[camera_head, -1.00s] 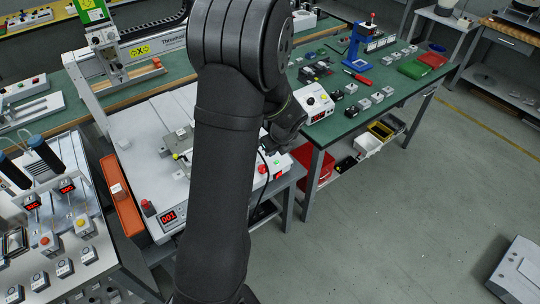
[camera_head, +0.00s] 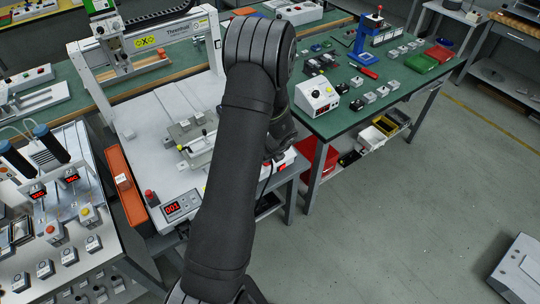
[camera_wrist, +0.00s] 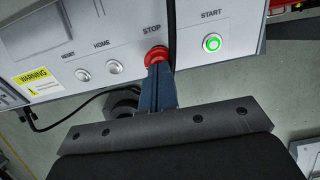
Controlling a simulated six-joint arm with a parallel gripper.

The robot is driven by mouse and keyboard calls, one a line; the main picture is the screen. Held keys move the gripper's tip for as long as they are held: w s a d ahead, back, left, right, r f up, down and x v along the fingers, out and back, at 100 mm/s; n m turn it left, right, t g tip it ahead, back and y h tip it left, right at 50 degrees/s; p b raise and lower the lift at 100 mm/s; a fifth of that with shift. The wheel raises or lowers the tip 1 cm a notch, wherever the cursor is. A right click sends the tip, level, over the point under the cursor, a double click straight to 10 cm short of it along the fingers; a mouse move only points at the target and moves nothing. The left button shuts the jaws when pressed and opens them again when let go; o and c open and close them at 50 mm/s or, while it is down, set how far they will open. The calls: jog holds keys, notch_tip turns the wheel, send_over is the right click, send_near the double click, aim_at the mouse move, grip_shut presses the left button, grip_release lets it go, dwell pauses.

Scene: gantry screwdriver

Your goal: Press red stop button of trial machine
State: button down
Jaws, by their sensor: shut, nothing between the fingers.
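The red stop button (camera_wrist: 156,54) sits on the machine's light grey front panel (camera_wrist: 60,45), under the label STOP in the wrist view. My gripper (camera_wrist: 157,68) is shut and empty, its narrow blue fingers pointing at the button. The fingertips overlap the button's lower edge in the picture; whether they touch or press it I cannot tell. The trial machine (camera_head: 165,130) stands at the middle left in the head view, its white bed under a gantry. My arm hides part of its front there, including my fingertips.
A green-lit START button (camera_wrist: 212,43) is right of STOP; the HOME button (camera_wrist: 114,67) and RESET button (camera_wrist: 82,75) are left. A dark cable (camera_wrist: 171,30) runs beside STOP. A white control box (camera_head: 317,97) stands on the green bench behind my wrist.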

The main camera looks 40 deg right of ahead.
jog(key=shift+x, duration=0.95)
jog(key=shift+a, duration=0.1)
jog(key=shift+r, duration=0.1)
jog(key=v, duration=1.4)
jog(key=shift+r, duration=0.15)
jog(key=shift+s, duration=0.1)
jog(key=x, duration=0.8)
jog(key=shift+v, duration=2.4)
